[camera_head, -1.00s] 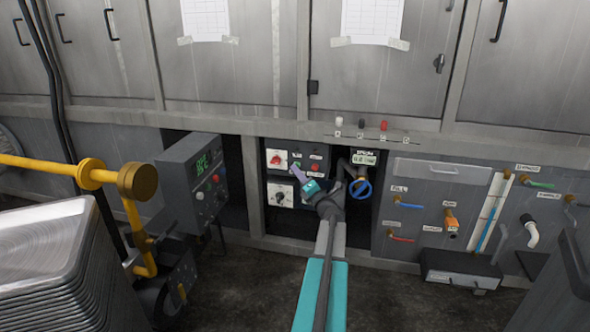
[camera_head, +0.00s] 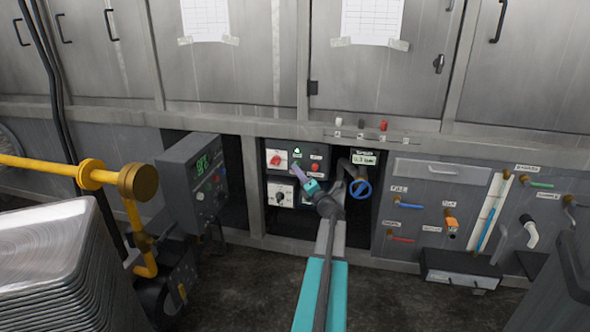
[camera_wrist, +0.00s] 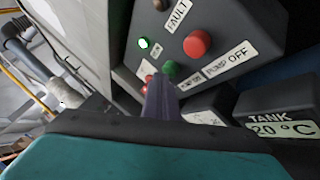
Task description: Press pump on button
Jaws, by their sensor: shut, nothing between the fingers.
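The green pump on button (camera_wrist: 170,69) shows in the wrist view, with the "PUMP ON" label (camera_wrist: 190,83) beside it. The red pump off button (camera_wrist: 197,43) sits on the same dark panel, and also shows in the head view (camera_head: 315,168). A small round lamp (camera_wrist: 143,43) glows green-white; in the head view it is lit green (camera_head: 297,151). My gripper (camera_wrist: 161,84) is shut and empty, its purple-grey fingertips at the green button and partly covering the panel around it. I cannot tell whether they touch the button.
A red rotary switch (camera_head: 277,158) is left of the buttons. A blue valve wheel (camera_head: 360,188) and a display (camera_head: 364,157) are to the right. A grey box with a green readout (camera_head: 203,165) juts out at left. Stacked metal pans (camera_head: 50,250) stand front left.

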